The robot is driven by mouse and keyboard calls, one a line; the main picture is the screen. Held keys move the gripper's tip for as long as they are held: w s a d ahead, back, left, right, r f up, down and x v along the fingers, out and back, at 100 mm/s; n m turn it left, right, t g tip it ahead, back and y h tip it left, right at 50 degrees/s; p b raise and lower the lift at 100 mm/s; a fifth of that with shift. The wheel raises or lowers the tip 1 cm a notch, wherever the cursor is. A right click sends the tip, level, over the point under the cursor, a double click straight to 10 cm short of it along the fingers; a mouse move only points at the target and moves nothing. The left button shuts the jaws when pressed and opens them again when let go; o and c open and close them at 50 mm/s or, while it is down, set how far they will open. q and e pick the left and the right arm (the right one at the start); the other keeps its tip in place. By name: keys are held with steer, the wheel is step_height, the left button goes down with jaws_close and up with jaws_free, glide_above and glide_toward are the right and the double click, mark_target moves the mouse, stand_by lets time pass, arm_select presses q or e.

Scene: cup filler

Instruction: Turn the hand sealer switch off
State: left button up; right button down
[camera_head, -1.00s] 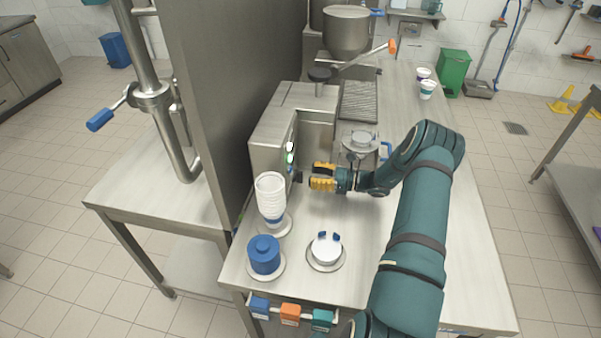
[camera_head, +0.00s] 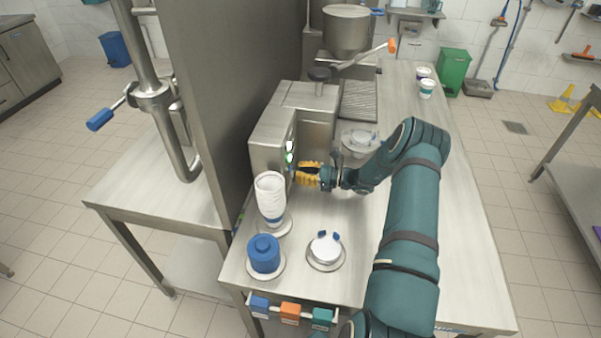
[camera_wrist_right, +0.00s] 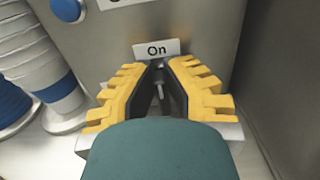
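The hand sealer (camera_head: 275,140) is a grey metal box on the steel table, with green-lit controls on its front face. In the right wrist view, a small metal toggle switch (camera_wrist_right: 158,90) shows between my right fingers, below a white "On" label (camera_wrist_right: 156,48) on the sealer's face. My right gripper (camera_head: 300,174) is close in front of the sealer's lower face. In the right wrist view, the yellow-padded fingers (camera_wrist_right: 162,68) are parted, one on each side of the switch; contact with it cannot be told. My left gripper is not in view.
A stack of white cups (camera_head: 270,198) stands left of my right gripper. A blue canister (camera_head: 264,253) and a white holder (camera_head: 325,248) are in front. A hopper (camera_head: 345,30) with an orange-tipped lever (camera_head: 391,46) stands behind. The table's right side is mostly clear.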

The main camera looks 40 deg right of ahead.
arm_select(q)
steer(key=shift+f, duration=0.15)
arm_select(e)
steer(key=n+b, duration=0.3)
steer(key=n, duration=0.1)
steer(key=shift+s+a+f, duration=0.15)
steer(key=shift+a, duration=0.15)
steer(key=n+b, duration=0.1)
steer(key=n, duration=0.1)
steer(key=n+b, duration=0.3)
steer(key=shift+s+a+f+n, duration=0.25)
steer(key=shift+a+f+n, duration=0.05)
steer(key=n+b, duration=0.4)
steer(key=n, duration=0.1)
steer(key=shift+s+a+f, duration=0.1)
steer(key=shift+a+f, duration=0.05)
steer(key=shift+f, duration=0.2)
arm_select(q)
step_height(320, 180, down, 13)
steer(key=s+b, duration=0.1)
steer(key=b, duration=0.1)
arm_select(e)
steer(key=shift+f+n, duration=0.1)
steer(key=shift+n, duration=1.5)
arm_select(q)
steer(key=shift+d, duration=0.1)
arm_select(e)
steer(key=c, duration=1)
jaws_free()
